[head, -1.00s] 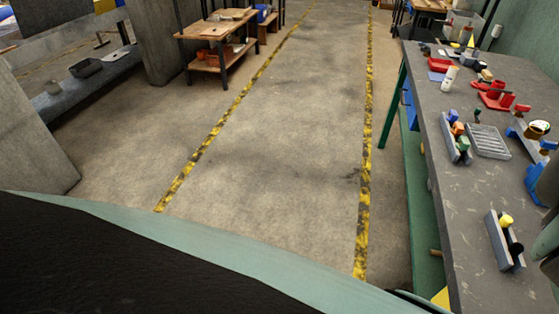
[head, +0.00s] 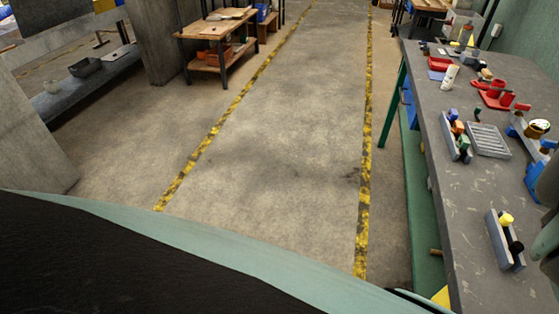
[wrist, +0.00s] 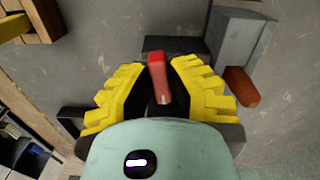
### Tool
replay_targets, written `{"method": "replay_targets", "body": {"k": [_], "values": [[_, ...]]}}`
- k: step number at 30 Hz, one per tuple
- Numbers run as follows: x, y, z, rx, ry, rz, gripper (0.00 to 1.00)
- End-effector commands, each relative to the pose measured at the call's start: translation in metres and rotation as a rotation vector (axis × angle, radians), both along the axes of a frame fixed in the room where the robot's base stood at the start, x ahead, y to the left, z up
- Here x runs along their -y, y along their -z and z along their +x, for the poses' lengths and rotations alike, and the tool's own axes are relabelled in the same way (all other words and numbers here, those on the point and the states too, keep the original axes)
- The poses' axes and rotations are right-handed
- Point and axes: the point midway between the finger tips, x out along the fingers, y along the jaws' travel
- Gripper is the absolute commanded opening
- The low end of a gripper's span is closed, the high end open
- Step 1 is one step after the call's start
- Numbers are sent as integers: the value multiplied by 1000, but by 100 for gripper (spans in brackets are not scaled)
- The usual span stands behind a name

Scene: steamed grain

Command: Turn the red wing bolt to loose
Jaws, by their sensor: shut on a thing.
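The red wing bolt (wrist: 157,72) shows in the wrist view as a narrow red piece standing between my gripper's fingers. My gripper (wrist: 158,82) has yellow ribbed fingers, one on each side of the red piece, and it is shut on it. The bolt's lower end and its base are hidden by the fingers and my wrist. A dark block (wrist: 172,44) lies just behind the bolt. In the head view my gripper cannot be made out. I cannot tell how far the bolt is turned.
In the wrist view a grey block (wrist: 236,38) with an orange-red cylinder (wrist: 241,88) is close on the right. In the head view the grey bench (head: 463,215) holds a grey slotted tray (head: 487,141), red parts (head: 495,97) and a grey fixture with a yellow knob (head: 506,219). The floor aisle is clear.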

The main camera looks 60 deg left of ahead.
Motion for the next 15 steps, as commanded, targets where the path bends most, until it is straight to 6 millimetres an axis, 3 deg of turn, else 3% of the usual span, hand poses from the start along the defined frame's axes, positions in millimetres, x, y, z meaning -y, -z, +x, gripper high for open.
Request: {"method": "replay_targets", "body": {"k": [15], "values": [[-3,1,-1,-1,-487,-2,0]]}}
